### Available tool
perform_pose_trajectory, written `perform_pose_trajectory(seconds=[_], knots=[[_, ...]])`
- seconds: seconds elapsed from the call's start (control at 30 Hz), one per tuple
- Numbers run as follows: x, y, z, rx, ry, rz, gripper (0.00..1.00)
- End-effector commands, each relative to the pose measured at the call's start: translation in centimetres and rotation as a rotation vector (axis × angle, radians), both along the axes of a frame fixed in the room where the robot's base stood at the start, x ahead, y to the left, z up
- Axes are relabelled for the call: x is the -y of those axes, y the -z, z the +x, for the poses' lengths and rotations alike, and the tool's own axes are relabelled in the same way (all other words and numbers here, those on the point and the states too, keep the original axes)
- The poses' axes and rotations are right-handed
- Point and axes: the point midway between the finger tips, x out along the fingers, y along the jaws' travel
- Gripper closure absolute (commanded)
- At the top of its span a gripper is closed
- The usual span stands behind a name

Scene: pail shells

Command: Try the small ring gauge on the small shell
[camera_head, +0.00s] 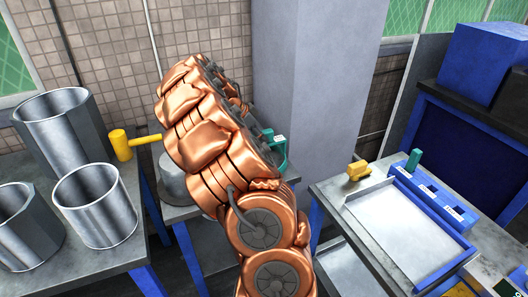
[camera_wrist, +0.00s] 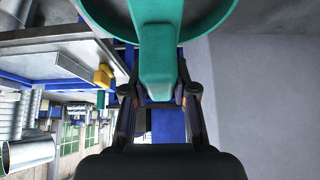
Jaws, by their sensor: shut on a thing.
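My gripper (camera_wrist: 165,100) is shut on the handle of a teal ring gauge (camera_wrist: 155,45); its ring runs out of the top of the wrist view. In the head view a teal piece with a pale label (camera_head: 279,146) shows past my arm, which hides the gripper and most of the gauge. Three open metal shells of differing size stand on the left bench; the shortest-looking one (camera_head: 97,205) is at the front right. A grey round metal piece (camera_head: 172,183) sits on the middle stand, partly behind my arm. Which is the small shell I cannot tell for certain.
A yellow mallet (camera_head: 122,145) is at the left bench's right edge. The right table holds a blue-edged tray (camera_head: 462,255), a blue rack (camera_head: 440,196) with a teal piece (camera_head: 413,160), and a yellow piece (camera_head: 357,170). A grey pillar (camera_head: 315,90) rises behind my arm.

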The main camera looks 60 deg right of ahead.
Motion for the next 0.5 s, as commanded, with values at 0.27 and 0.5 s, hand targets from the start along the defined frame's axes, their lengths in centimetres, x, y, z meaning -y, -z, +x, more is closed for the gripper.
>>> perform_pose_trajectory(seconds=[0.27,0.5], knots=[[0.0,-0.1,0.0,0.001,-0.001,0.0,1.0],[0.0,-1.1,0.1,0.001,-0.001,-0.001,1.0]])
